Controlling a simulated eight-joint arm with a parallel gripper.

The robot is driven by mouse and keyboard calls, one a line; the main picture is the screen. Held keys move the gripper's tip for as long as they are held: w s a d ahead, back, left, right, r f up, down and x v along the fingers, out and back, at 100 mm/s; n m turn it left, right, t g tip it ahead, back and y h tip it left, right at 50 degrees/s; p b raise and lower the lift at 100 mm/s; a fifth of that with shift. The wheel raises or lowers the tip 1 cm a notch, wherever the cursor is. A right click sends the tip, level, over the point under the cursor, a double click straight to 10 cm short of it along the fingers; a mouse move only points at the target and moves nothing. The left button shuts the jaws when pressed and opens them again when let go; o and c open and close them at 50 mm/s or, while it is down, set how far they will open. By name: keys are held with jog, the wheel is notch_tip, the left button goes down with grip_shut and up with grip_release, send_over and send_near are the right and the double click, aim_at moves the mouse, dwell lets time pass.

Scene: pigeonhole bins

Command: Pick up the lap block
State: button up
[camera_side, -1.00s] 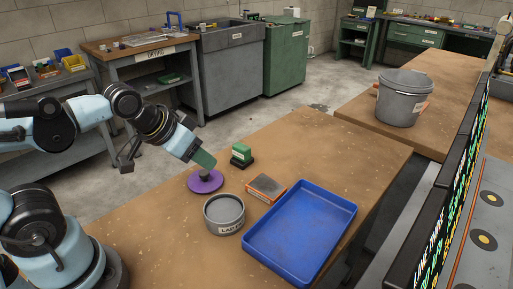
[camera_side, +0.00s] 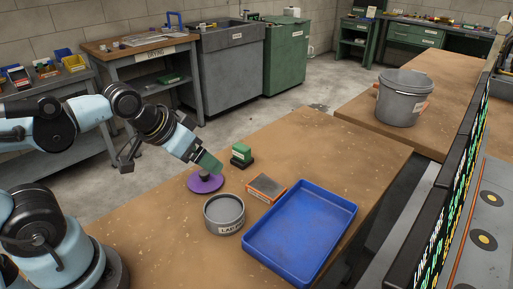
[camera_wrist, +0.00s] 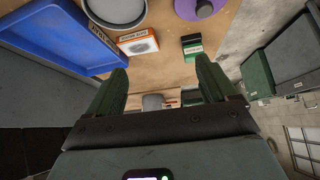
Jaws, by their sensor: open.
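A purple disc (camera_side: 205,183) with a dark knob lies on the bench; it may be the lap block, but I cannot read a label on it. A grey round tin (camera_side: 224,214) has a label that seems to begin "LAP". My gripper (camera_side: 208,162) is above the bench, just over the disc's far side in the side view, with no contact that I can make out. In the wrist view my gripper (camera_wrist: 160,80) has its two green fingers apart with nothing between them. The purple disc is at that view's top edge (camera_wrist: 198,9), partly cut off.
A green block on a black base (camera_side: 241,155) stands close right of my gripper. An orange-and-grey box (camera_side: 266,188) and an empty blue tray (camera_side: 302,228) lie farther right. A grey bucket (camera_side: 401,98) stands on the far bench. The bench's near left is clear.

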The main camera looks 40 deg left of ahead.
jog(key=w+a+r+g, duration=0.1)
jog(key=w+r+g, duration=0.15)
jog(key=w, duration=0.25)
jog(key=g, duration=0.5)
send_near(241, 146)
jog(key=shift+w+d+f+n, duration=0.1)
jog(key=shift+d+f+n, duration=0.1)
jog(key=shift+n, duration=0.2)
jog(key=f, duration=1.1)
jog(key=shift+a+f, duration=0.25)
jog(key=shift+f, duration=0.15)
jog(key=c, duration=1.3)
jog(key=shift+r, duration=0.1)
